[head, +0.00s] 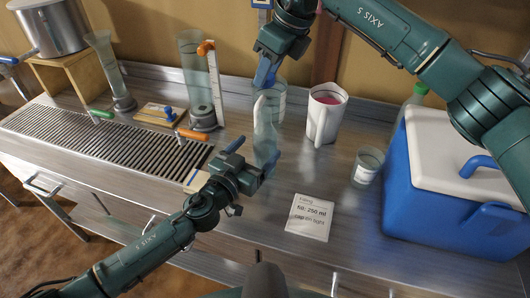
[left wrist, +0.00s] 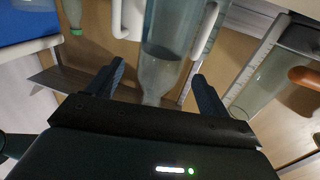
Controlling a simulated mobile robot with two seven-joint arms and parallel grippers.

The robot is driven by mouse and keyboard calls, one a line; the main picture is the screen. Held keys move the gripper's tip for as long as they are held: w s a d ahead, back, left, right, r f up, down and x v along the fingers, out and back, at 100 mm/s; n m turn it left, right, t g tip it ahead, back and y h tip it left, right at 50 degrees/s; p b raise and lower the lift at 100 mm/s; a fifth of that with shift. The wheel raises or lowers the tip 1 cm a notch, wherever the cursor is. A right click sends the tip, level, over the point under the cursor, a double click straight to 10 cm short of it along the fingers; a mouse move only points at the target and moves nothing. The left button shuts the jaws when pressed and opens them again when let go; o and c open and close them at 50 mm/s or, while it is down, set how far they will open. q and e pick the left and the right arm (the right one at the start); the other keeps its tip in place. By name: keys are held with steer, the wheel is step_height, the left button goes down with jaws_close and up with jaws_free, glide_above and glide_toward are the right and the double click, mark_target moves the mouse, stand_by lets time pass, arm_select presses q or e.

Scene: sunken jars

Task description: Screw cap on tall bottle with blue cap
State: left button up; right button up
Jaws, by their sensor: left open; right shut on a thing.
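The tall clear bottle (head: 266,125) stands upright on the bench. It also shows in the left wrist view (left wrist: 165,65), upside down in the picture, with its narrow neck between my left fingers. My left gripper (head: 258,151) is open beside the lower part of the bottle in the head view; its fingers show apart in the left wrist view (left wrist: 157,90). My right gripper (head: 265,82) is shut on the blue cap, at the top of the bottle. Its blue fingers largely hide the cap, and I cannot tell whether the cap touches the neck.
A white jug with pink contents (head: 325,118) stands close right of the bottle. A small glass jar (head: 366,167) and an instruction card (head: 310,217) lie to the right. A blue cooler (head: 440,205) fills the right. A slatted grate (head: 90,135) lies left.

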arm_select(q)
steer(key=x, duration=0.6)
steer(key=shift+c, duration=0.4)
steer(key=c, duration=1.4)
arm_select(e)
steer(key=shift+f, duration=2.45)
